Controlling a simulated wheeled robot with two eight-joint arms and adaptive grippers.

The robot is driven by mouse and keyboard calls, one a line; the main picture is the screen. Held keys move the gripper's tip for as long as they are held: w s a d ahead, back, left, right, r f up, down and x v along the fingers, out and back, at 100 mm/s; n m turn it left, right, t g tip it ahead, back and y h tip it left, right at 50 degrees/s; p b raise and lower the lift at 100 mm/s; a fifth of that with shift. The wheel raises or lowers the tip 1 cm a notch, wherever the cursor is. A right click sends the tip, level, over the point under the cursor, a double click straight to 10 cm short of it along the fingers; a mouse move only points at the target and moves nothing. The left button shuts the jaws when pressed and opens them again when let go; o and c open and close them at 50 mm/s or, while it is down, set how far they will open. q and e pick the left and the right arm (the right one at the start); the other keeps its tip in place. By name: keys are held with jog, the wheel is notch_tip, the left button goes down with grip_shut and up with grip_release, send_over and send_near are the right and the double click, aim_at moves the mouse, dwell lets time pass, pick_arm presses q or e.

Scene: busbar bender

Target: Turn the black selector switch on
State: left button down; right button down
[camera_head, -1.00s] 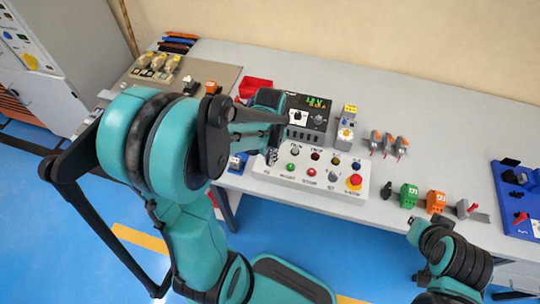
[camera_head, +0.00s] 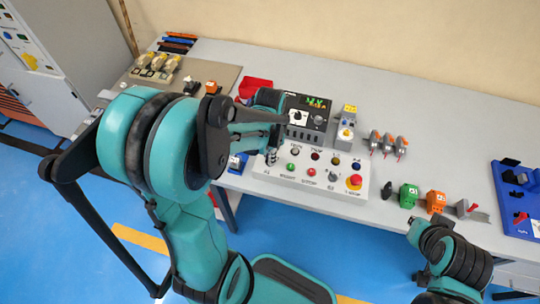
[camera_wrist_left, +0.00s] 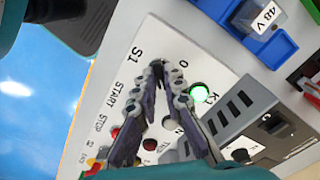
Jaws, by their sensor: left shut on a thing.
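A white control box (camera_head: 352,194) stands near the table's front edge. My left gripper (camera_head: 271,160) points down at its left end, over the spot marked S1. In the left wrist view my left gripper (camera_wrist_left: 157,68) is shut with its tips on the small dark knob of the black selector switch there. The fingers hide most of the knob, so I cannot read its angle. A "0" mark shows beside it.
The box also carries a green button (camera_head: 292,167), a red button (camera_head: 311,172), a second selector (camera_head: 332,176) and a red emergency stop (camera_head: 355,180). A dark meter unit (camera_head: 307,117) stands behind. A blue tray (camera_head: 517,205) lies far right. The back right tabletop is clear.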

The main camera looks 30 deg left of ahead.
pick_arm(q)
jog(key=c, duration=1.6)
grip_release()
notch_tip(320, 180, up, 12)
jog(key=shift+s+d+r+n+t, duration=0.1)
jog(key=shift+s+d+n+t, duration=0.95)
jog(key=shift+d+t, duration=0.15)
jog(key=shift+s+d+r+n+t, duration=0.1)
jog(key=shift+s+d+n+t, duration=0.8)
jog(key=shift+d+n+t, duration=0.3)
jog(key=shift+s+d+n+t, duration=0.95)
jog(key=shift+s+d+t, duration=0.05)
jog(key=shift+d+t, duration=0.25)
